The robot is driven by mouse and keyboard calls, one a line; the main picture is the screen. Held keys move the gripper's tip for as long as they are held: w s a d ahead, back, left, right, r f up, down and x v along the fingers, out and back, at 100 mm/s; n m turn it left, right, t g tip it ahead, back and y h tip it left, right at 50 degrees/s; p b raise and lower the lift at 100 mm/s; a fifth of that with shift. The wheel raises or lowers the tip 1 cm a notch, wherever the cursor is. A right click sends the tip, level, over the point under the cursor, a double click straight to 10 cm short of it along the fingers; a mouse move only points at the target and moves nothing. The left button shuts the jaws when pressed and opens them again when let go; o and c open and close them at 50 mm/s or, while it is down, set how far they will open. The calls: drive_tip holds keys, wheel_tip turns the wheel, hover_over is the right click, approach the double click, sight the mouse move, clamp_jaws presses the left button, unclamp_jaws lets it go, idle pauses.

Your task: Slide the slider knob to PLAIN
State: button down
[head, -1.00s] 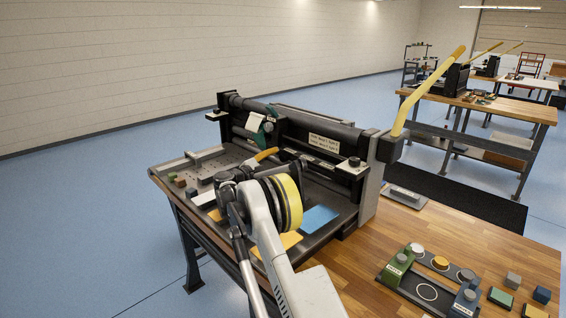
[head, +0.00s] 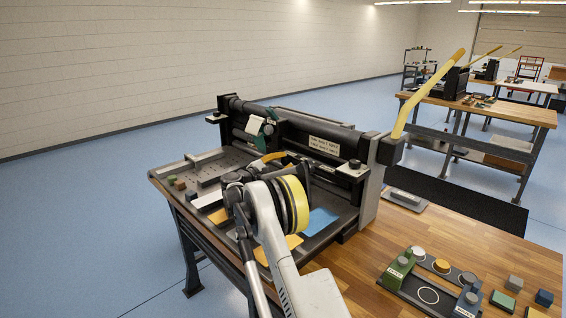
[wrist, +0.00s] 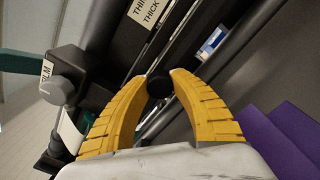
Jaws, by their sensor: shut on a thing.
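The slider knob (wrist: 159,84) is a small round black knob. In the wrist view it sits between the two yellow fingertips of my gripper (wrist: 160,80), which are shut on it. The knob's slot runs beside a white label (wrist: 150,12) that reads THIN and THICK. No PLAIN mark can be read in either view. In the head view my gripper (head: 272,158) is at the front face of the black press (head: 300,135), and my wrist hides the knob there.
A yellow lever (head: 430,90) rises at the press's right end. Orange and blue sheets (head: 318,221) lie on the press bed. In the wrist view a grey knob (wrist: 58,88) is at left and a purple piece (wrist: 270,140) at lower right. Small blocks (head: 502,300) stand at right.

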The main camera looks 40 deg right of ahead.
sight(325, 175)
drive_tip(key=s, duration=0.5)
drive_tip(key=s+d, duration=0.1)
drive_tip(key=s, duration=1.1)
drive_tip(key=shift+s+d+b, duration=0.15)
drive_tip(key=shift+d+b, duration=0.05)
drive_tip(key=shift+b, duration=0.15)
drive_tip(key=shift+f, duration=0.1)
drive_tip(key=c, duration=1.1)
unclamp_jaws()
drive_tip(key=shift+s, duration=0.1)
drive_tip(key=shift+o, duration=0.2)
drive_tip(key=shift+s, duration=0.1)
drive_tip(key=shift+a, duration=0.45)
drive_tip(key=a, duration=0.7)
drive_tip(key=s+a, duration=0.1)
drive_tip(key=a, duration=0.3)
